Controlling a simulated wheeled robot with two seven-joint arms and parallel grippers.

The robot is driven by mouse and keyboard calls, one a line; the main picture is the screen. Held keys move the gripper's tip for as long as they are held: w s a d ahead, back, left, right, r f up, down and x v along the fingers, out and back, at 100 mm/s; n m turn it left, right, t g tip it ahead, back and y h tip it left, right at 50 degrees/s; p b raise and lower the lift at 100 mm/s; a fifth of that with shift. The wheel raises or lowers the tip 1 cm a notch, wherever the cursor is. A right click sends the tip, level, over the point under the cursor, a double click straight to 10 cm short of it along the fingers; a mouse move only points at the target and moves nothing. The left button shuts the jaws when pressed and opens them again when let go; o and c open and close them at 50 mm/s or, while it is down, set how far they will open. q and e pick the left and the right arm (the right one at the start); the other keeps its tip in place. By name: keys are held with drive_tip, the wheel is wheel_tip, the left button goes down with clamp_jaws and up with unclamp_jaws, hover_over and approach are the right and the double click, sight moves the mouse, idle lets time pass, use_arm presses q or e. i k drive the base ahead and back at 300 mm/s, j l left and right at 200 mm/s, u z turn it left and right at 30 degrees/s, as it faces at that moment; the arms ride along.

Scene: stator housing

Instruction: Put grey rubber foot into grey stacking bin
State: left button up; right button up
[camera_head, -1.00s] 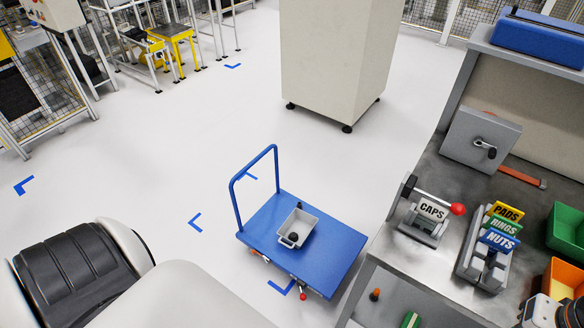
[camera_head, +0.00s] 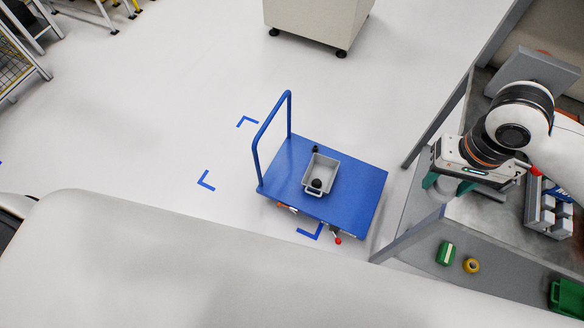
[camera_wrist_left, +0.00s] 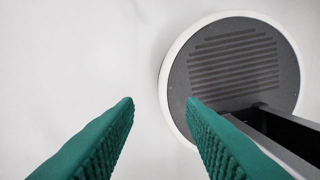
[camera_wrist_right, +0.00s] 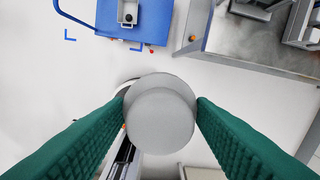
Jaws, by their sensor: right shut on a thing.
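The grey rubber foot (camera_wrist_right: 160,122) is a round, pale grey, stepped disc held between the green fingers of my right gripper (camera_wrist_right: 163,102) in the right wrist view. In the head view, my right gripper (camera_head: 448,184) is at the bench's left edge, right of the cart, with the foot partly hidden under it. The grey stacking bin (camera_head: 323,170) stands upright on the blue cart, left of the gripper and apart from it. A black round piece (camera_head: 317,184) is in the bin. My left gripper (camera_wrist_left: 160,102) is open and empty in the left wrist view.
The blue cart (camera_head: 359,190) has a tall push handle (camera_head: 268,130) on its left side. The steel bench (camera_head: 480,213) is on the right, with a grey rack (camera_head: 548,212) and green and yellow small parts (camera_head: 447,253) on a lower shelf. Open floor surrounds the cart's left.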

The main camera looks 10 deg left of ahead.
sight(322, 173)
drive_tip(key=i+j+u, duration=0.4)
drive_tip(key=i+j, duration=0.15)
drive_tip(key=i, duration=0.2)
drive_tip(key=i+l+u, duration=0.15)
drive_tip(key=i, duration=0.15)
